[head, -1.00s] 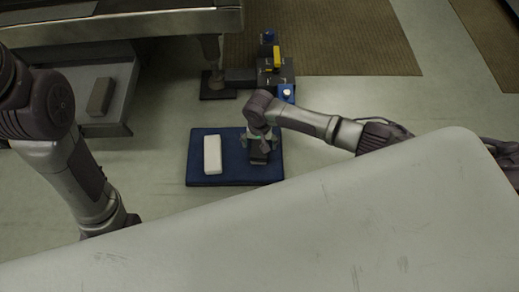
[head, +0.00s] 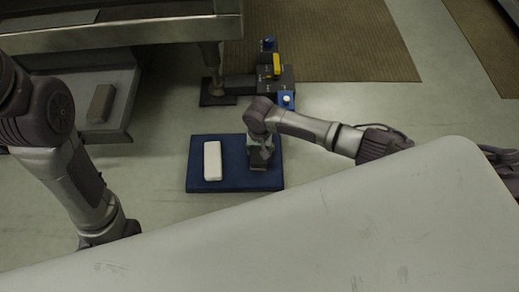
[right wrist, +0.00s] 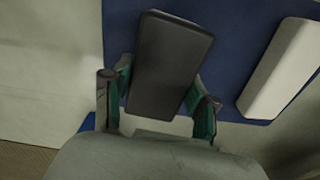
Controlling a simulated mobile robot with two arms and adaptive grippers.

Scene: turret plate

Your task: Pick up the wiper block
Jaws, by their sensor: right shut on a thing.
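The dark grey block (right wrist: 172,62), which I take for the wiper block, is at the right part of a blue mat (head: 235,178). In the head view this block (head: 260,163) shows below my right gripper (head: 261,148), which partly covers it. My right gripper also shows in the right wrist view (right wrist: 160,80), with its green-padded fingers on both sides of the block, shut on it. I cannot tell whether the block is lifted off the mat. My left arm comes in at the left; its gripper is hidden behind the pale panel.
A white block (head: 212,161) lies on the mat, left of the dark one, with a gap; it also shows in the right wrist view (right wrist: 285,68). A brownish block (head: 101,104) rests on a low grey shelf (head: 120,80). A dark fixture with blue and yellow parts (head: 270,78) stands behind.

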